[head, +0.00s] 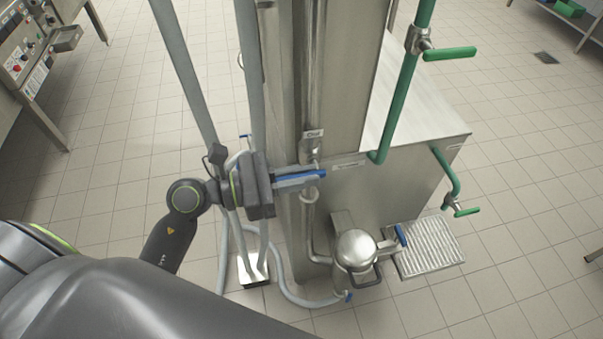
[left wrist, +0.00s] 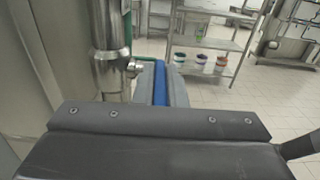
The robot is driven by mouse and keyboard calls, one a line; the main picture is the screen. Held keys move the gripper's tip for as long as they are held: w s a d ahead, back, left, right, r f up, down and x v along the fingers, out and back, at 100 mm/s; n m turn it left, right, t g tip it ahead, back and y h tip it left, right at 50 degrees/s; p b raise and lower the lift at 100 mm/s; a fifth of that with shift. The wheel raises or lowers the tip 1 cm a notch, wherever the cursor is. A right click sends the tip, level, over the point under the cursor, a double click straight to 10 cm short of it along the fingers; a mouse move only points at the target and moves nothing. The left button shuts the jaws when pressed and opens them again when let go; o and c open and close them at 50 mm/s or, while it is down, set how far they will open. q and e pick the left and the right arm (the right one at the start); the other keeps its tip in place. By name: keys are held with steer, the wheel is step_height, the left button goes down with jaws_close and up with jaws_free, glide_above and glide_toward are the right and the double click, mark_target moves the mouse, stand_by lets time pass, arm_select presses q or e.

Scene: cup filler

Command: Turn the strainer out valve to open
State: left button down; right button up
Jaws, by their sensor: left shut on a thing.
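My left gripper (head: 316,180) reaches in from the left and is shut on this handle, a finger along each side. In the left wrist view the blue handle (left wrist: 160,84) shows between the grey fingers (left wrist: 160,68), with the steel pipe (left wrist: 110,50) and valve body close to their left. The rounded steel strainer housing (head: 355,250) stands lower down. My right gripper is not in view.
Another blue handle (head: 401,235) sits right of the housing, near a ribbed drain tray (head: 430,248). Green pipes with green handles (head: 450,53) stand at the right. A shelf with buckets (left wrist: 200,62) stands far off.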

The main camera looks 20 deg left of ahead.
arm_select(q)
steer(key=shift+r+p, duration=0.25)
steer(key=shift+p, duration=0.2)
steer(key=g+y+p, duration=0.1)
steer(key=y+p, duration=0.1)
steer(key=p, duration=0.1)
steer(key=r+g+y+p, duration=0.1)
steer(key=p, duration=0.3)
steer(key=shift+w+d+r+g+y+p, duration=0.2)
steer(key=shift+g+y+p, duration=0.1)
steer(key=shift+y, duration=0.1)
steer(key=shift+g+y+p, duration=0.6)
steer(key=shift+y+p, duration=0.4)
steer(key=shift+f, duration=0.1)
steer(key=c, duration=1.5)
jaws_free()
